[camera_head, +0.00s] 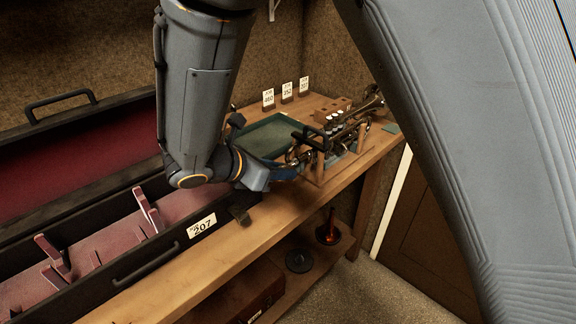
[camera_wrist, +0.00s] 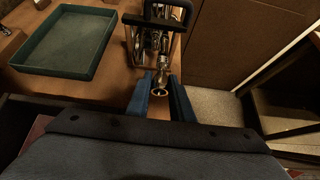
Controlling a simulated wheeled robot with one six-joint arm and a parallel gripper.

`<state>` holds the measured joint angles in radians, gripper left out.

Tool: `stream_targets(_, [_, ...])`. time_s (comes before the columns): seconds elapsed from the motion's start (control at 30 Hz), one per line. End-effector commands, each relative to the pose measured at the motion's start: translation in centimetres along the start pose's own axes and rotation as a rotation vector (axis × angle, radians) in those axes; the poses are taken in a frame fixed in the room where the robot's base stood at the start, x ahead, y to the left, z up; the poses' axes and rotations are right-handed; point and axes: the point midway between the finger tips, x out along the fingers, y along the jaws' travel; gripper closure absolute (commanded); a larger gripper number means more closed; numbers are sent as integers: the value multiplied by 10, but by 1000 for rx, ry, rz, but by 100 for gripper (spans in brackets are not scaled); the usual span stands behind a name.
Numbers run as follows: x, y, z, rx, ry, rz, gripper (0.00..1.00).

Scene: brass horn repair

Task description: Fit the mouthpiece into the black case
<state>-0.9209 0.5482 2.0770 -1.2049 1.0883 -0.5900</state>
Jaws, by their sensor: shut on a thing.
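The mouthpiece (camera_wrist: 159,91) is a small silvery piece with a round rim, between my blue gripper fingers (camera_wrist: 161,84) in the wrist view. My gripper is shut on it. In the head view my gripper (camera_head: 286,170) is above the bench, right of the case, and the mouthpiece cannot be made out there. The long black case (camera_head: 107,283) stands open at the left, with a dark red lid lining and pink inside with upright supports. My arm hides part of the case's right end.
A green tray (camera_head: 268,138) lies on the wooden bench (camera_head: 212,262) behind my gripper. A wooden rack (camera_head: 322,172) with brass and silver horn parts and a black handle stands close to my gripper's right. Several numbered cards stand behind. A lower shelf holds a dark disc (camera_head: 298,260).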

Motion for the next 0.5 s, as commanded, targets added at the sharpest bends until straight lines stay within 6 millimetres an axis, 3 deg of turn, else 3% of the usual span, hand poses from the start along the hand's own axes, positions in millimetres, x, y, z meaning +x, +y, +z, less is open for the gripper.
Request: stream_targets(0.5, [-16, 0, -10, -1, 0, 0, 99])
